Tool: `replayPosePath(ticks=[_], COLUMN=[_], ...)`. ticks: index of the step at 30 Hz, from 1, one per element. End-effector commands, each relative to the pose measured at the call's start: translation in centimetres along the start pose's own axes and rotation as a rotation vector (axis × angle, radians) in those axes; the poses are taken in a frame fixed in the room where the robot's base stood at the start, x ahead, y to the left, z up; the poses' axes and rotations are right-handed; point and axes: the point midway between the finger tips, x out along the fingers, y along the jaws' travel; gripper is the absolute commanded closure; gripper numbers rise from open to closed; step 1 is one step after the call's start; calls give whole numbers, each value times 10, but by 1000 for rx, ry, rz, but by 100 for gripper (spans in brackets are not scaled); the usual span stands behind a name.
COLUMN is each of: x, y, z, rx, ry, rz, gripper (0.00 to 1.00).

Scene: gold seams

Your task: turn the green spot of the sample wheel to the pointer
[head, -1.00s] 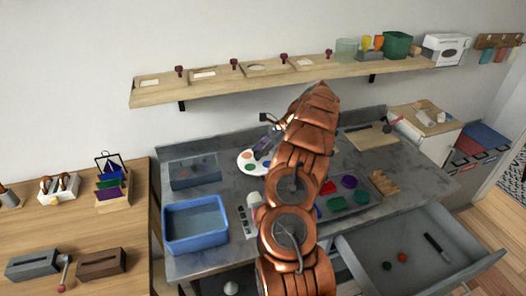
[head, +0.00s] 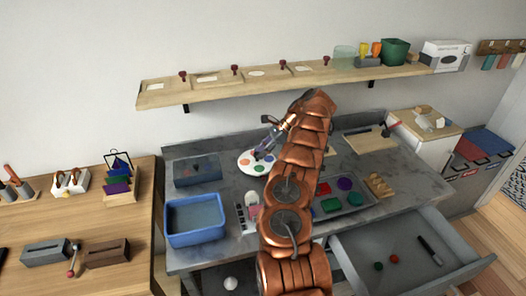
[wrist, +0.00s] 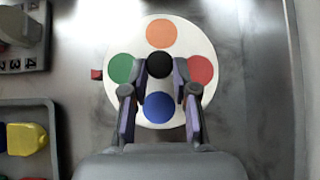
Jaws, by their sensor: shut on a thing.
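The sample wheel is a white disc (wrist: 139,44) with orange (wrist: 161,33), red (wrist: 199,71), blue (wrist: 159,107) and green (wrist: 122,68) spots around a black centre knob (wrist: 160,64). In the wrist view, the green spot is on the left. A small red pointer (wrist: 96,74) sits just outside the disc beside it, roughly level with the green spot or slightly lower. My gripper (wrist: 160,72) is over the wheel, its two fingers shut on the knob from both sides. In the head view, the wheel (head: 249,170) is on the grey bench, with my gripper (head: 266,147) over it.
A grey tray (head: 353,206) with coloured pieces lies to the right. An open drawer (head: 455,243) juts out at the front right. A shelf (head: 215,92) runs along the wall above.

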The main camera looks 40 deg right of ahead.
Motion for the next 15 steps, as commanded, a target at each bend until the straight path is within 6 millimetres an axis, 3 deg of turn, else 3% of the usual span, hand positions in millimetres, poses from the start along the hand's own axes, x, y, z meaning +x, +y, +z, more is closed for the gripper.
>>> replayPosePath(ticks=[1,11,12,15], x=[10,14,14,12], y=[-3,-1,0,0], z=[12,12,12,10], rx=[-19,-18,-18,-14], ry=[-12,-17,-18,-17], rz=[14,25,25,23], gripper=[100,100,70,59])
